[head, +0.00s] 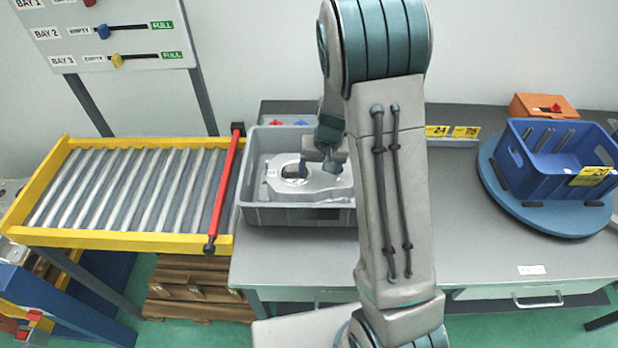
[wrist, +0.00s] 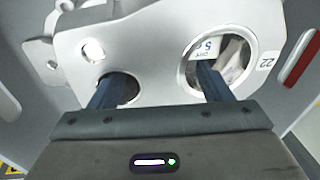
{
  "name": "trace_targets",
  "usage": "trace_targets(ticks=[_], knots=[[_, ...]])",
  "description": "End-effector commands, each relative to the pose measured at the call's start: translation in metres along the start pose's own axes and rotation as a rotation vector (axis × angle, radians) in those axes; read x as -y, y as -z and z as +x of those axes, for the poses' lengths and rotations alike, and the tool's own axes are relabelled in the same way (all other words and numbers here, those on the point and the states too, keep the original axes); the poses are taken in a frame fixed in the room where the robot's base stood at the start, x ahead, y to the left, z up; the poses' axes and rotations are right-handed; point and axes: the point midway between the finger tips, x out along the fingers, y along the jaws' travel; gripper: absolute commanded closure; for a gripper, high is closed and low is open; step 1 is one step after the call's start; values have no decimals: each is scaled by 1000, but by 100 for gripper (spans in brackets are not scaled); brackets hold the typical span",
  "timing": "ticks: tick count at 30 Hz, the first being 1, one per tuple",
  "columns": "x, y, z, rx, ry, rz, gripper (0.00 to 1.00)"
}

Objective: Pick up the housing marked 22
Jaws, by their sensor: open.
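The housing marked 22 is a pale aluminium casting (wrist: 150,55) with a large round bore and smaller holes. Its white label with 22 (wrist: 265,63) is at its right end in the wrist view. A casting (head: 322,190) shows in the grey bin (head: 290,217) in the head view, partly hidden by my arm; its number is not readable there. My gripper (wrist: 160,82) is open over the housing. One dark finger overlaps the large bore and the other a smaller hole. I cannot tell how deep the fingertips reach or whether they touch.
Through the bore a white tag (wrist: 207,48) and more pale metal show. The bin walls stand close around. A roller conveyor (head: 120,190) with a red bar (head: 225,190) is left of the bin. A blue crate (head: 555,165) sits on a round blue turntable (head: 540,215) at right.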

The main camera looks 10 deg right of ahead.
Motion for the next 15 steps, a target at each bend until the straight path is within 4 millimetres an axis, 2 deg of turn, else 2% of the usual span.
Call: trace_targets(ticks=[8, 11, 15], knots=[[0, 0, 3, -1, 0, 0, 28], [0, 0, 3, -1, 0, 0, 50], [0, 0, 3, -1, 0, 0, 89]])
